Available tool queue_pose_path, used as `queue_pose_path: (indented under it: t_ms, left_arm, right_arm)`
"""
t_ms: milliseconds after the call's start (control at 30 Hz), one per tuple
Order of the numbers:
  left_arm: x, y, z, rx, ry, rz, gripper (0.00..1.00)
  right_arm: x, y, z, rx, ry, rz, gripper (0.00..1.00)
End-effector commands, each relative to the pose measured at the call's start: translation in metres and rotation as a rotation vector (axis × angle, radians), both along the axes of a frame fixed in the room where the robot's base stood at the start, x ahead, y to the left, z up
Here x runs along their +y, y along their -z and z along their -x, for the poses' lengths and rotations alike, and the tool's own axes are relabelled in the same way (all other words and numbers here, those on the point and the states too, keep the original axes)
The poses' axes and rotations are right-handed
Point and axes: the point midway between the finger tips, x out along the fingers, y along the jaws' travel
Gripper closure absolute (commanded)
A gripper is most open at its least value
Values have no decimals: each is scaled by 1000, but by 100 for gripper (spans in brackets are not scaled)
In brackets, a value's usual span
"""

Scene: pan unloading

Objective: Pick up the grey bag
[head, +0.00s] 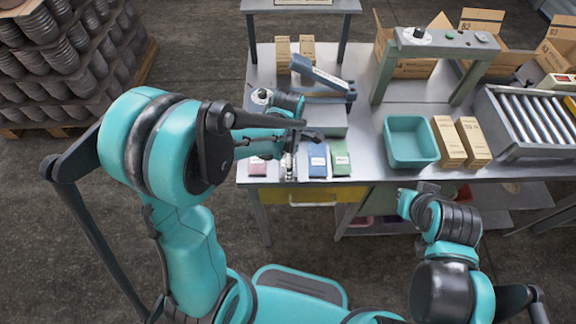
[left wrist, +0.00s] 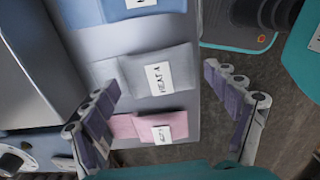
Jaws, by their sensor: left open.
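The grey bag (left wrist: 170,78) with a white label lies flat on the table in the left wrist view, between a pink bag (left wrist: 150,126) and a blue bag (left wrist: 125,10). My left gripper (left wrist: 163,82) is open and empty, with its fingers spread to either side of the grey bag in that picture; I cannot tell its height above it. In the head view my left gripper (head: 289,160) is over the table's front edge and mostly hides the grey bag. My right gripper (head: 405,203) is in front of the table, away from the bags; its fingers are unclear.
The pink bag (head: 258,166) is left of my left gripper; the blue bag (head: 317,161) and a green bag (head: 341,159) are to its right. A teal bin (head: 411,145), cartons (head: 471,141) and a roller conveyor (head: 540,120) stand farther right. A grey stand (head: 320,120) is behind the bags.

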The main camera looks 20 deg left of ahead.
Motion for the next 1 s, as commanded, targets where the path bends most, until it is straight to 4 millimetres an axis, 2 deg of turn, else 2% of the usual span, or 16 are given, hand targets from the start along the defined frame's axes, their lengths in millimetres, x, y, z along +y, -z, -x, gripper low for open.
queue_pose_path:
  t_ms: [167, 200, 400, 767, 867, 1000]
  left_arm:
    - [0, 0, 0, 0, 0, 0, 13]
    - [0, 0, 0, 0, 0, 0, 16]
    - [0, 0, 0, 0, 1, 0, 68]
    - [0, -2, 0, 0, 1, 0, 69]
    - [0, -9, 0, 0, 1, 0, 69]
    - [0, -28, 0, 0, 1, 0, 69]
  right_arm:
    - [0, -1, 0, 0, 0, 0, 100]
    - [0, -1, 0, 0, 0, 0, 100]
    - [0, -1, 0, 0, 0, 0, 100]
    - [0, -1, 0, 0, 0, 0, 100]
    - [0, -4, 0, 0, 0, 0, 100]
    - [0, -12, 0, 0, 0, 0, 100]
